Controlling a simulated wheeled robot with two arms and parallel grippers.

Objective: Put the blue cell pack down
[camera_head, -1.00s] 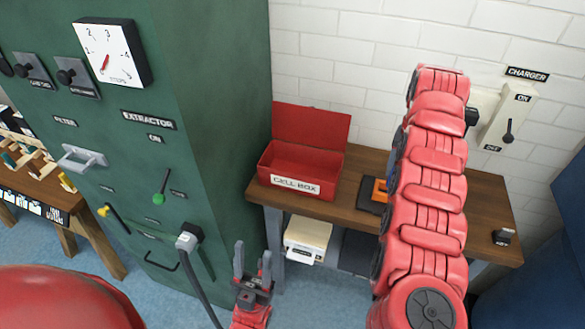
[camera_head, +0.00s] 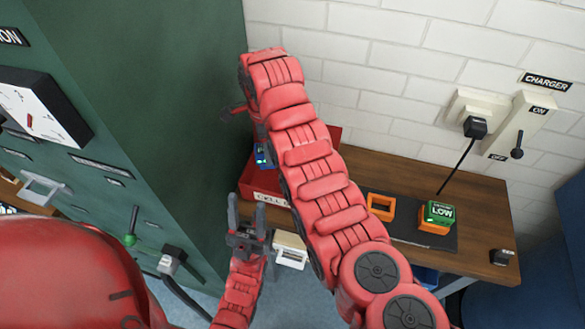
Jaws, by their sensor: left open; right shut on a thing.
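The blue cell pack (camera_head: 263,157) shows as a small blue patch beside my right arm, at the red cell box (camera_head: 262,182). My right gripper (camera_head: 260,143) is shut on the pack and mostly hidden behind my own arm. The arm covers much of the box, so I cannot tell whether the pack is inside it or above it. My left gripper (camera_head: 247,217) is open and empty, low in front of the box, with its fingers pointing up.
A green cell pack marked LOW (camera_head: 438,212) sits in an orange holder on the wooden bench (camera_head: 480,210). An empty orange holder (camera_head: 380,207) stands beside it. The charger switch (camera_head: 517,140) is on the wall. The green extractor cabinet (camera_head: 190,130) stands close on the left.

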